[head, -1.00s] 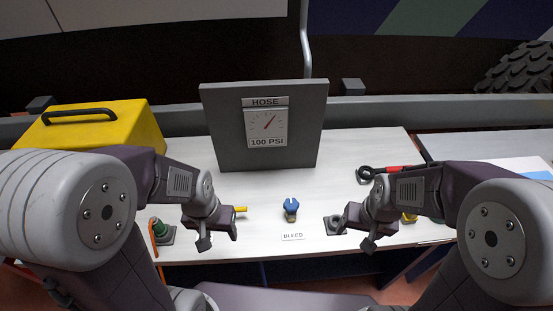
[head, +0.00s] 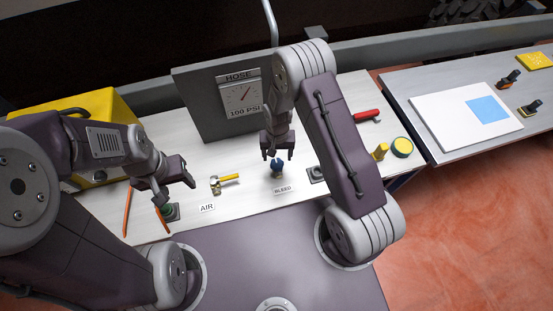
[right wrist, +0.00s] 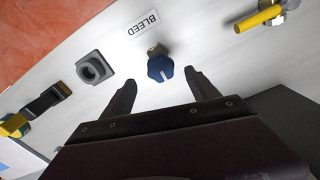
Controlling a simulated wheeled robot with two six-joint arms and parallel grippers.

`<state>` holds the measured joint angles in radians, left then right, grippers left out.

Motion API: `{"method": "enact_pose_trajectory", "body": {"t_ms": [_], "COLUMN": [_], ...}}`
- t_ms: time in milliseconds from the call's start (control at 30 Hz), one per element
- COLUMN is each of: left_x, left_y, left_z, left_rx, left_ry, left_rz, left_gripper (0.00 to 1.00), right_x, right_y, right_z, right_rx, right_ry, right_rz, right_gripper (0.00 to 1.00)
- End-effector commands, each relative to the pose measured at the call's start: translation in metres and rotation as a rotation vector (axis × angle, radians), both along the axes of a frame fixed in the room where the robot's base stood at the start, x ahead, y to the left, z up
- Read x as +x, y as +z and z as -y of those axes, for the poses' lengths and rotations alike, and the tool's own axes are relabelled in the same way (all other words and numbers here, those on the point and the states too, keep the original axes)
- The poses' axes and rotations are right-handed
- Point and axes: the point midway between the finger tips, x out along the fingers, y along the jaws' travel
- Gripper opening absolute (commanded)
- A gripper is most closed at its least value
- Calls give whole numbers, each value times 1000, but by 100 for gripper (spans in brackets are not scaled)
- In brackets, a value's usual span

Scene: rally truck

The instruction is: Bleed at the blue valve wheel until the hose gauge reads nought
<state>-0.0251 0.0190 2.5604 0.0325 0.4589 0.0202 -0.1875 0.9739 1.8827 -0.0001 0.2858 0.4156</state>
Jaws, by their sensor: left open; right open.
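The blue valve wheel (head: 277,163) stands on the bench behind the BLEED label (head: 283,189). In the right wrist view the blue wheel (right wrist: 160,68) lies just beyond and between the fingertips, apart from them. My right gripper (head: 277,156) is open and empty above and behind the wheel; its spread fingers show in the right wrist view (right wrist: 163,85). The hose gauge (head: 240,96) is on the upright grey panel. Its needle points up and to the right, and the plate under it reads 100 PSI. My left gripper (head: 177,193) is open at the left, near the AIR label.
A yellow-handled valve (head: 227,181) sits left of the blue wheel, behind the AIR label (head: 207,208). A dark square socket (head: 316,174) is to its right. A yellow case (head: 85,125) stands at the back left. A red-handled tool (head: 367,116) lies at the right.

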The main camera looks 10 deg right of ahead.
Motion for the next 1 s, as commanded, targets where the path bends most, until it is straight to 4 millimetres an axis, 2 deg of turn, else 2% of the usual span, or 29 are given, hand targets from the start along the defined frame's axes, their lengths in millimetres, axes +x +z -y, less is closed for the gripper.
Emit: {"method": "enact_pose_trajectory", "body": {"t_ms": [100,300,600,633,833,867,1000], "left_x": [0,0,0,0,0,0,0], "left_y": [12,19,19,19,19,19,18], "left_z": [0,0,0,0,0,0,0], "left_rx": [0,0,0,0,0,0,0], "left_ry": [0,0,0,0,0,0,0], "left_rz": [1,1,1,1,1,0,1], "left_gripper": [56,56,56,56,56,56,56], "right_x": [-2,0,0,0,0,0,0], "right_y": [-22,-48,-54,-54,-54,-54,-54], "right_z": [0,0,0,0,0,0,0], "right_rx": [-1,0,1,1,1,1,1], "right_ry": [0,0,0,0,0,0,4], "right_rz": [-4,0,2,1,2,2,2], "right_gripper": [69,69,69,66,11,7,7]}}
